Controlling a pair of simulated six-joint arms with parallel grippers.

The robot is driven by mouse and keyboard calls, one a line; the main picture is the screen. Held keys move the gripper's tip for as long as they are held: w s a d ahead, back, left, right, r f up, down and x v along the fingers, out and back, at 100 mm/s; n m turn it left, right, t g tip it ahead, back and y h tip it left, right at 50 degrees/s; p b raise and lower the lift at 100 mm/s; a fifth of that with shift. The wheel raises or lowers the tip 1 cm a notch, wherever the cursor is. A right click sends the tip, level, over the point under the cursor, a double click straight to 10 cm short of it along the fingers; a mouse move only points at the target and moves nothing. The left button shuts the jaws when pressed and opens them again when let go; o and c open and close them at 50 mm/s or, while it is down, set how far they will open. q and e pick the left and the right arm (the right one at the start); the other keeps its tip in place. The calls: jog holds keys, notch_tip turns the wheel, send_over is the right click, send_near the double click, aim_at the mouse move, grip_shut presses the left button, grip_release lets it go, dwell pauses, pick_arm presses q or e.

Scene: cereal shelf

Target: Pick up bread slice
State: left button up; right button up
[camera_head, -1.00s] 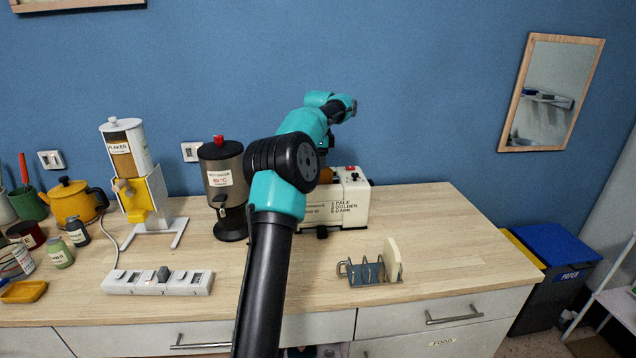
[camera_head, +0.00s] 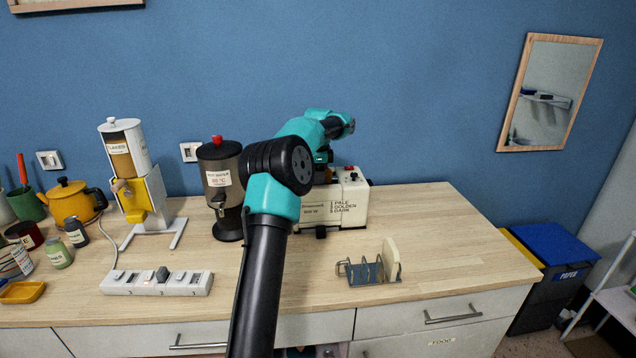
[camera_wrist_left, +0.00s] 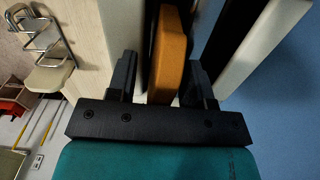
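A browned bread slice (camera_wrist_left: 172,50) stands on edge in a dark slot of the white toaster (camera_head: 345,205), seen in the left wrist view. My left gripper (camera_wrist_left: 160,80) is over the toaster, its two fingers apart on either side of the slice. A gap shows on the left of the slice; contact on the right is unclear. In the head view my arm hides the slice and the fingertips. A pale bread slice (camera_head: 392,259) stands in the wire toast rack (camera_head: 362,271) at the front of the counter. My right gripper is out of view.
A hot-water dispenser (camera_head: 221,185) stands left of the toaster. A flakes dispenser (camera_head: 142,175), yellow kettle (camera_head: 72,201) and switch strip (camera_head: 157,283) are further left. The counter right of the toaster (camera_head: 450,220) is clear.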

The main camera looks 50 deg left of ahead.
pick_arm(q)
grip_shut()
jog(key=shift+r, duration=0.1)
dwell(0.3)
notch_tip(320, 180, up, 10)
jog(key=shift+f, duration=0.1)
dwell(0.5)
dwell(0.4)
